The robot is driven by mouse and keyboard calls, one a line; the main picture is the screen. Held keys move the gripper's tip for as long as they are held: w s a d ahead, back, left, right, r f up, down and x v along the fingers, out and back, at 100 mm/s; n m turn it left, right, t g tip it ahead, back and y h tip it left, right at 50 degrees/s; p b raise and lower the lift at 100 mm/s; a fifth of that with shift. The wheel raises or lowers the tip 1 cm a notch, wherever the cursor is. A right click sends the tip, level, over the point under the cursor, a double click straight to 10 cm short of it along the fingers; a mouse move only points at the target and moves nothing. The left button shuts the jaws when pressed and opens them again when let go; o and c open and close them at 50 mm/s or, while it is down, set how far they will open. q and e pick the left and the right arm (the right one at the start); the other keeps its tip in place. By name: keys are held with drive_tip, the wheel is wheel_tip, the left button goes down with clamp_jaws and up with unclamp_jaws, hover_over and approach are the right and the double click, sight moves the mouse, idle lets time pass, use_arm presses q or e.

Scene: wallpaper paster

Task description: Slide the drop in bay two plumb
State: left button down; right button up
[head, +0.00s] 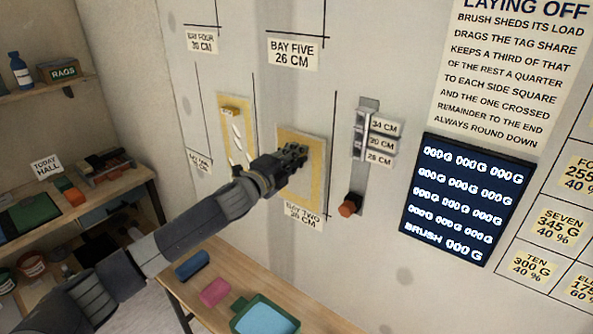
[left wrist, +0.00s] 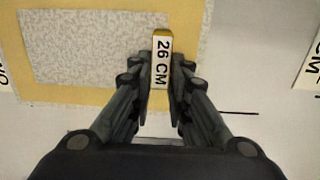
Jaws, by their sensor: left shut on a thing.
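The drop in bay two (head: 316,172) is a grey speckled panel with a yellow border, flat on the wall above the BAY TWO 26 CM label (head: 303,213). My left gripper (head: 300,152) is in front of it and hides part of it. In the left wrist view, the fingers (left wrist: 160,85) are shut on a narrow tab marked 26 CM (left wrist: 161,62), which overlaps the drop's yellow border (left wrist: 100,97). A thin black vertical line (head: 335,120) runs on the wall just right of the drop. My right gripper is not in view.
Another yellow-bordered panel (head: 224,104) hangs to the left. A slotted rail with centimetre tags (head: 382,143) and an orange-brown knob (head: 347,209) are to the right, beside a dark display (head: 465,200). A bench (head: 205,318) below holds a green tray (head: 268,318).

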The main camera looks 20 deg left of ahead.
use_arm(q)
drive_tip(key=shift+x, duration=0.95)
drive_tip(key=shift+r, duration=0.1)
idle(0.4)
idle(0.4)
drive_tip(key=c, duration=1.4)
unclamp_jaws()
drive_tip(key=shift+d, duration=0.1)
drive_tip(key=shift+c, duration=0.2)
